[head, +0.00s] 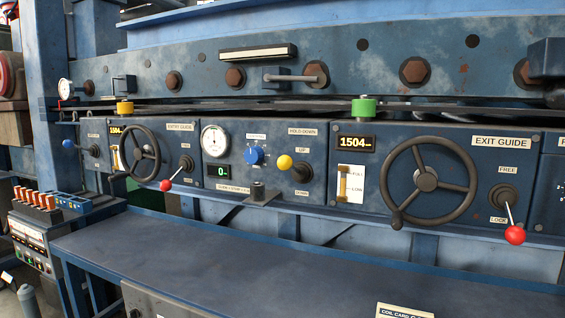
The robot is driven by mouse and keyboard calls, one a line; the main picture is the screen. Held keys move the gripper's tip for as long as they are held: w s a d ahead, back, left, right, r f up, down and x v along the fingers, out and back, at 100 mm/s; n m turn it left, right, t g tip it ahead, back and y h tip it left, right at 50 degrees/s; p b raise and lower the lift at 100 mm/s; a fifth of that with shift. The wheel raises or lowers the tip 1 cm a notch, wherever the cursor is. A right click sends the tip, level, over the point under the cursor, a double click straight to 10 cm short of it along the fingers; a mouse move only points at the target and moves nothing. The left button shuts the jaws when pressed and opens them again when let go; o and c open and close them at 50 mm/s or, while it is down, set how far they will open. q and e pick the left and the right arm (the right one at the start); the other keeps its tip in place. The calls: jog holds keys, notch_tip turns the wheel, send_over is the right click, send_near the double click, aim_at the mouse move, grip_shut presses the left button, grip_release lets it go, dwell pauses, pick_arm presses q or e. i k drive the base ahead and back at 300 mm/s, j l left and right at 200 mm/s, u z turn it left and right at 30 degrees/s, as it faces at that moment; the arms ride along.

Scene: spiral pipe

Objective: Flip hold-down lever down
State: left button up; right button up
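The hold-down lever (285,162) has a yellow ball knob and sits on the blue middle panel under a HOLD DOWN label (302,132). Its knob is up and to the left of its dark round pivot (301,172), between an UP marking above and a DOWN marking (302,194) below. Neither of my grippers shows in the head view.
Beside the lever are a blue knob (254,155) and a dial gauge (214,141). The exit handwheel (427,181) and a red-knobbed lever (515,234) are to the right. The entry handwheel (139,153) is to the left.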

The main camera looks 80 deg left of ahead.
aim_at(285, 162)
jog(key=u, duration=2.6)
jog(key=i+l, duration=0.1)
jog(key=l, duration=0.25)
jog(key=i+l+u, duration=0.1)
jog(key=l, duration=0.2)
